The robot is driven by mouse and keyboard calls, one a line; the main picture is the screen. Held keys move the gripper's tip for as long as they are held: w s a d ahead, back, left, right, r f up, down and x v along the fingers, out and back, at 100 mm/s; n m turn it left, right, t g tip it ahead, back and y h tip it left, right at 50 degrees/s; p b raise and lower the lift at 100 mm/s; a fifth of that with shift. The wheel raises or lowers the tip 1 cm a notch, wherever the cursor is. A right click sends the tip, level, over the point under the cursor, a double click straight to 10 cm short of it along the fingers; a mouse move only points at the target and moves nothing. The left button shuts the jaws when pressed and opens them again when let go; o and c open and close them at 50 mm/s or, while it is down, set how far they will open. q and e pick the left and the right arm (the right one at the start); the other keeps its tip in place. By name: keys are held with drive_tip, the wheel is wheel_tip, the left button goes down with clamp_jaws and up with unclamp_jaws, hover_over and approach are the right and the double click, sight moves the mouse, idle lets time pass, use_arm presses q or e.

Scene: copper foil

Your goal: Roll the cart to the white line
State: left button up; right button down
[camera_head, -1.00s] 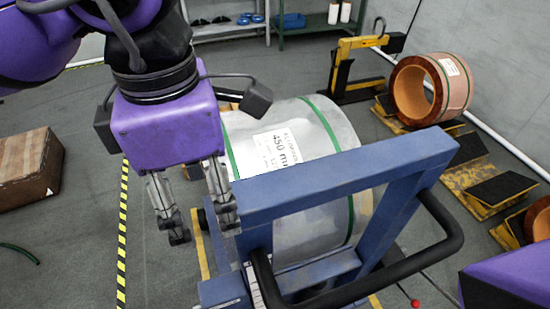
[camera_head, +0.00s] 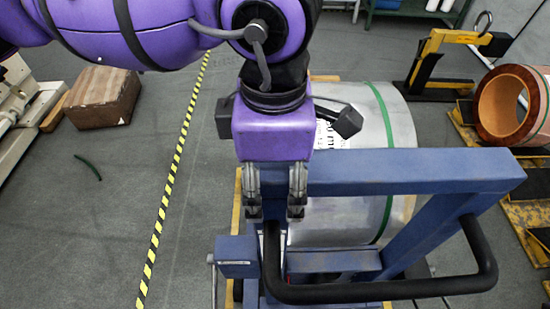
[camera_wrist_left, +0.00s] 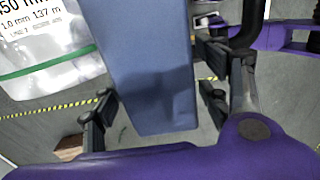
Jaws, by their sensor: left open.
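The cart is a blue frame (camera_head: 420,173) with a black looped handle (camera_head: 385,291). It carries a large silver-wrapped coil (camera_head: 350,221) with green straps. My left gripper (camera_head: 274,207) is open, pointing down at the left end of the frame's top bar. In the left wrist view the blue bar (camera_wrist_left: 145,70) lies between the two spread fingers (camera_wrist_left: 155,108); I cannot tell whether they touch it. The coil's label (camera_wrist_left: 38,28) also shows there. My left arm hides part of the coil. I cannot make out a white line on the floor. My right gripper is out of view.
Yellow-black floor tape (camera_head: 176,170) runs along the cart's left, with open grey floor beyond. A brown box (camera_head: 103,98) stands at the far left. At the right are a copper coil (camera_head: 508,105), yellow supports (camera_head: 520,195) and a yellow lifting hook (camera_head: 440,65).

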use_arm(q)
drive_tip(key=shift+f, duration=0.8)
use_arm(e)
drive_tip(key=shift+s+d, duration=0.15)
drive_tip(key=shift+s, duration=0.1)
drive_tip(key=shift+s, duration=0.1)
